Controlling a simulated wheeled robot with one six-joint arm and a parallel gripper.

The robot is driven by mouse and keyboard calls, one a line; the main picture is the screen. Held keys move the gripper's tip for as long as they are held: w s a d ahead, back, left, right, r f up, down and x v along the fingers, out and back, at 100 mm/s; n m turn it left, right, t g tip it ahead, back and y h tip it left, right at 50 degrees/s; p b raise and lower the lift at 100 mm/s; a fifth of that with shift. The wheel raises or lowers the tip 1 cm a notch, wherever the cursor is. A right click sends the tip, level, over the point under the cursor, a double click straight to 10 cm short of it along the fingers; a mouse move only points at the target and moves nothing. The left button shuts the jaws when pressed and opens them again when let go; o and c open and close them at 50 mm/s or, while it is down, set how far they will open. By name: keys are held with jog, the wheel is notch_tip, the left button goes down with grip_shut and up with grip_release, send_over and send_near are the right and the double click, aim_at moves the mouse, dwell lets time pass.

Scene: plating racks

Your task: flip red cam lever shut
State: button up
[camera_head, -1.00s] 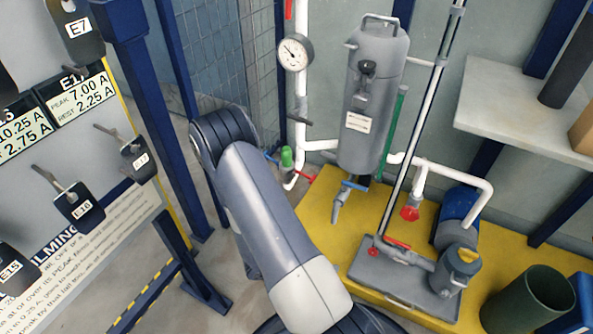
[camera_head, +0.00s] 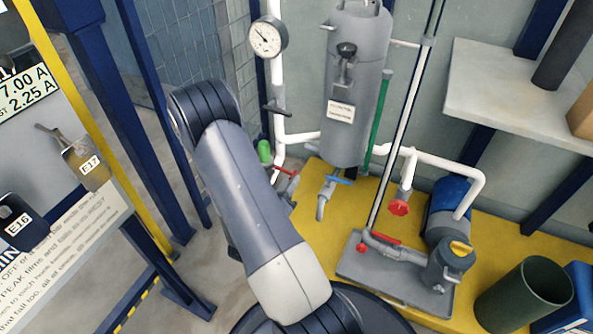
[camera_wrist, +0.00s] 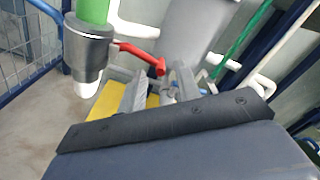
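The red cam lever (camera_wrist: 140,54) sticks out to the right from a grey coupling (camera_wrist: 88,48) with a green top (camera_wrist: 93,10) in the wrist view. In the head view the red lever (camera_head: 289,180) shows small beside the green part (camera_head: 264,152), right of my arm. My gripper (camera_wrist: 160,78) is open in the wrist view, with a gap between its two grey fingers. The lever's free end lies close to the fingertips, near the gap; contact cannot be told. In the head view my arm hides most of the gripper.
A grey tank (camera_head: 356,85) and white pipes stand behind on a yellow platform (camera_head: 325,240). A red handwheel (camera_head: 399,207) and a pump with another red handle (camera_head: 384,238) are right of the lever. A blue-framed rack with tags stands at left. A green bin (camera_head: 525,300) is front right.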

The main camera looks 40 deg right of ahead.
jog(key=b+x, duration=0.1)
jog(key=x, duration=0.5)
jog(key=shift+d, duration=0.1)
jog(key=shift+c, duration=0.2)
grip_shut()
